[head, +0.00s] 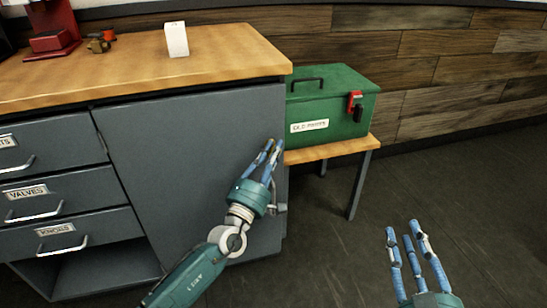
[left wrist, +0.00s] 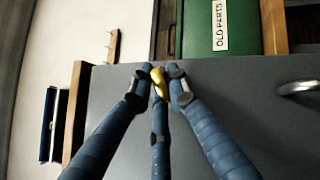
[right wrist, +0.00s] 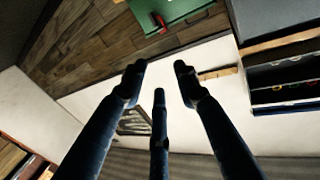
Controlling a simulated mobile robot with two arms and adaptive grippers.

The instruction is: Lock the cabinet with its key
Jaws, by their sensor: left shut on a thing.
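The grey cabinet (head: 160,150) stands on the left under a wooden top, with its large door closed. My left gripper (head: 268,152) is at the upper right part of this door. In the left wrist view its fingers (left wrist: 158,78) close around a small gold key (left wrist: 158,82), in front of the grey door (left wrist: 245,115). The lock is hidden by the fingers, and I cannot tell whether the key is in it. A door handle (left wrist: 298,88) shows to the right there. My right gripper (head: 408,238) is open and empty over the floor, away from the cabinet.
A green box (head: 335,105) labelled as old parts, with a red latch, sits on a low wooden table (head: 350,147) beside the cabinet. Labelled drawers (head: 60,195) are on the left. A white block (head: 177,39) stands on the worktop. The floor at right is clear.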

